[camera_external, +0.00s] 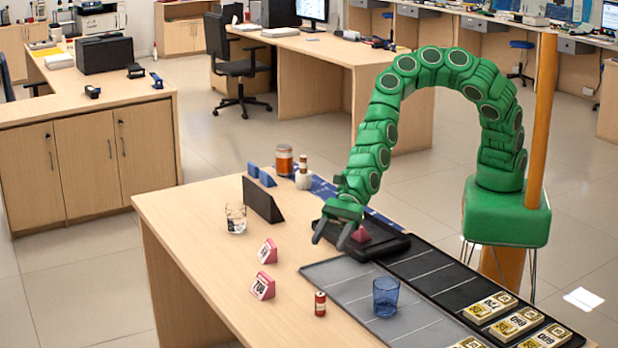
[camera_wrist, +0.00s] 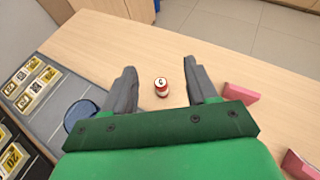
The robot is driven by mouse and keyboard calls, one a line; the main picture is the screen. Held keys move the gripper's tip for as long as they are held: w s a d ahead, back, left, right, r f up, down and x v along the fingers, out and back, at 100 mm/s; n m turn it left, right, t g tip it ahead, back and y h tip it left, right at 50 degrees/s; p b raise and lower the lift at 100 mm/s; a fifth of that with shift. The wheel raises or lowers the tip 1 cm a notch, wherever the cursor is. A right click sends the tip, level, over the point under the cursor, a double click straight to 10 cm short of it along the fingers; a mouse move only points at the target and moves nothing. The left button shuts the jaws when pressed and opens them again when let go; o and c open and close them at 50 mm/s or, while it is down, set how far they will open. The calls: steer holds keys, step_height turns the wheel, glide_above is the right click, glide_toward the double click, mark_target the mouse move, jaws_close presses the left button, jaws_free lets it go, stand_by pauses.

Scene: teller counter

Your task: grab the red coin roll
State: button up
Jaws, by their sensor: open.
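The red coin roll (camera_external: 320,303) stands upright on the wooden counter, left of the blue glass. It is a small red cylinder with a pale band. My gripper (camera_external: 331,241) is open and empty, above the counter near the black tray, clearly behind and apart from the coin roll. In the wrist view the coin roll (camera_wrist: 161,88) appears between the two fingers of my gripper (camera_wrist: 160,72), but lies beyond them on the counter. Nothing touches it.
A blue glass (camera_external: 386,296) stands on the grey mat (camera_external: 340,280). Two pink number signs (camera_external: 268,252) (camera_external: 262,287) stand to the left. A clear glass (camera_external: 235,218) and dark holder (camera_external: 262,200) are farther back. Banknote bundles (camera_external: 490,307) lie right. Bare counter surrounds the roll.

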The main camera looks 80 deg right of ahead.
steer(key=a, duration=0.1)
steer(key=m, duration=0.1)
glide_toward(318, 304)
steer(key=shift+x, duration=1.15)
steer(key=shift+s+a+f, duration=0.1)
steer(key=shift+a+f, duration=0.1)
steer(key=shift+f, duration=0.1)
steer(key=shift+x, duration=2.85)
steer(key=shift+w+a+f+y, duration=0.1)
steer(key=shift+w+a+y, duration=0.1)
steer(key=shift+a, duration=0.25)
steer(key=shift+w+a+f+y, duration=0.1)
steer(key=shift+w+a, duration=0.1)
steer(key=shift+a, duration=0.25)
jaws_close()
